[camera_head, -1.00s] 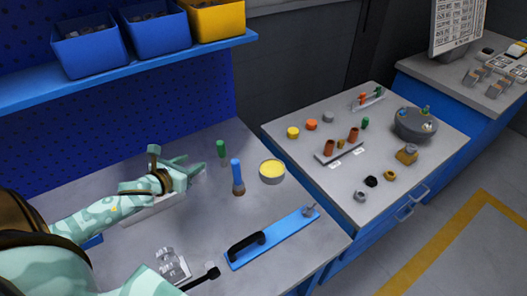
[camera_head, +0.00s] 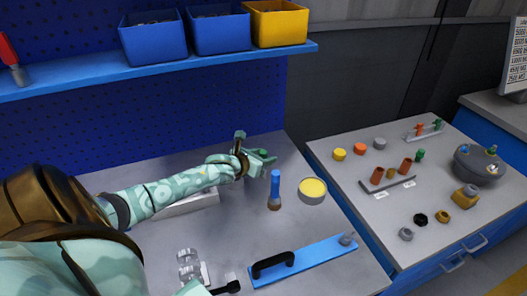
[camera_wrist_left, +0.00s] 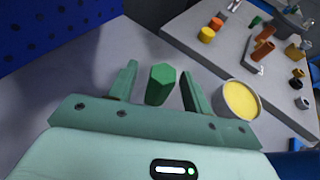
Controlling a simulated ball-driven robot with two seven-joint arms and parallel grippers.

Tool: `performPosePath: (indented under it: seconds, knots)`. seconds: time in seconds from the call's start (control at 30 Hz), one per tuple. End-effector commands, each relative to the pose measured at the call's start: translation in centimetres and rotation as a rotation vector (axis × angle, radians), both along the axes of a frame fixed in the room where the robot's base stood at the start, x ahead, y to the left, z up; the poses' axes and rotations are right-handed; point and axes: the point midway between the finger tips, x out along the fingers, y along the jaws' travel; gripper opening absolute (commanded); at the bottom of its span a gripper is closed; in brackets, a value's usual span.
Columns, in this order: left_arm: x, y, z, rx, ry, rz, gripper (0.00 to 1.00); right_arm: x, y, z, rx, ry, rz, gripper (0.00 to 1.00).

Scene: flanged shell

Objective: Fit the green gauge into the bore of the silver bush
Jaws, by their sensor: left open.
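The green gauge (camera_wrist_left: 160,84) stands upright on the near bench; in the left wrist view it is between the two fingers of my left gripper (camera_wrist_left: 158,88), with a gap on each side. In the head view my left gripper (camera_head: 262,160) is open at the bench's back and largely hides the gauge. A small silver ring (camera_head: 406,233), which looks like the silver bush, lies on the right-hand bench; it also shows in the left wrist view (camera_wrist_left: 302,103). Its bore is too small to make out clearly.
A blue-handled brush (camera_head: 275,190) and a tin of yellow stuff (camera_head: 312,190) stand close right of my left gripper. A blue plate with a black handle (camera_head: 300,262) lies in front. The right-hand bench (camera_head: 350,185) holds several small parts. A blue shelf (camera_head: 90,77) hangs behind.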

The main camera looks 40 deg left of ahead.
Motion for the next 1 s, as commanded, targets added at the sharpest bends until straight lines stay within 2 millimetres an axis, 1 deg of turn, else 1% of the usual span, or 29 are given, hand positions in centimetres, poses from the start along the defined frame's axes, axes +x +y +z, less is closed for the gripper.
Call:
performPosePath:
  seconds: [0.03,0.13,0.37,0.47,0.5,0.53,0.57,0.87,1.0]
  knots:
    - [0.8,0.0,-0.7,-0.001,0.0,0.002,0.49,-0.1,-0.1,-0.6,-0.001,0.003,0.0,0.36]
    - [1.6,0.1,-1.0,0.0,0.001,0.0,0.49,-0.2,-0.1,-0.9,-0.002,0.005,0.0,0.36]
    - [1.7,0.1,-0.8,0.0,0.001,0.0,0.49,-0.1,-0.1,-0.8,-0.001,0.003,-0.001,0.36]
    - [1.7,0.1,-0.8,0.001,0.001,0.0,0.24,-0.1,-0.1,-0.8,-0.001,0.003,-0.001,0.36]
    - [1.7,0.1,-0.8,0.001,0.001,0.0,0.13,-0.1,-0.1,-0.8,-0.001,0.003,-0.001,0.36]
    - [1.7,0.1,-0.8,0.001,0.001,0.0,0.05,-0.1,-0.1,-0.8,-0.001,0.003,-0.001,0.36]
    - [1.7,0.1,-0.8,0.001,0.001,0.0,0.0,-0.1,-0.1,-0.8,-0.001,0.003,-0.001,0.36]
    - [1.7,0.1,-0.7,0.001,0.0,0.0,0.0,0.0,-0.1,-0.8,-0.001,0.002,-0.002,0.36]
    - [1.7,0.1,0.3,0.002,-0.002,-0.002,0.0,0.1,0.0,-0.4,0.0,0.0,-0.002,0.36]
